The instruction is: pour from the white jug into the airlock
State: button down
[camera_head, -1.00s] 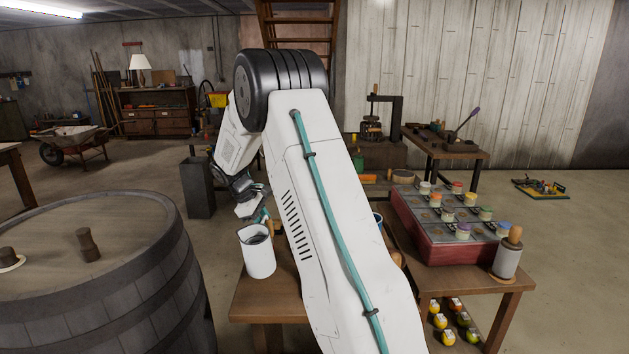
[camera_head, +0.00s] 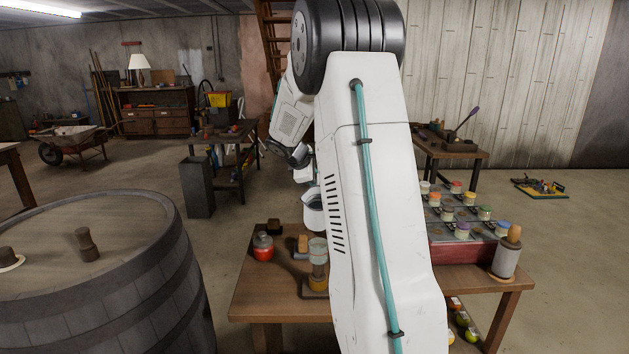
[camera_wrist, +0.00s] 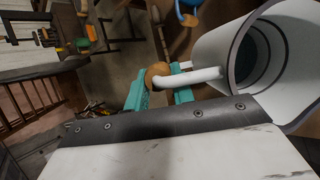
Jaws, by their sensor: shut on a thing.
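The white jug (camera_head: 311,217) hangs above the back of the near table, partly hidden behind my arm. It looks about upright, with its open mouth facing up. In the wrist view the jug (camera_wrist: 214,52) is at the upper right, its dark interior showing. My gripper (camera_wrist: 158,92) has its teal fingers shut on the jug's handle. In the head view the gripper is mostly hidden by the arm. A clear upright vessel with an amber lower part (camera_head: 318,262) stands on a dark base on the table and may be the airlock; I cannot be sure.
A red case with several small jars (camera_head: 465,252) and a grey roller-like piece (camera_head: 507,255) are at the right. A large barrel (camera_head: 90,300) fills the front left.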

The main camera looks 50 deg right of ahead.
jog(key=shift+s+a+t+h, duration=0.1)
jog(key=shift+a+t+h, duration=0.15)
jog(key=shift+t+h, duration=0.25)
jog(key=shift+s+a+m+t+h, duration=0.6)
jog(key=shift+s+a+t+h, duration=0.25)
jog(key=shift+h, duration=0.55)
jog(key=shift+w+g, duration=0.1)
jog(key=shift+g, duration=0.15)
jog(key=shift+s+a+r+m+t+h, duration=0.3)
jog(key=shift+s+a+r+t+h, duration=0.3)
jog(key=shift+r+h, duration=0.25)
dwell(1.3)
jog(key=shift+s+a+r+m+t+h, duration=0.3)
jog(key=shift+s+a+r+t+h, duration=0.1)
jog(key=shift+s+a+r+h, duration=0.45)
dwell(2.9)
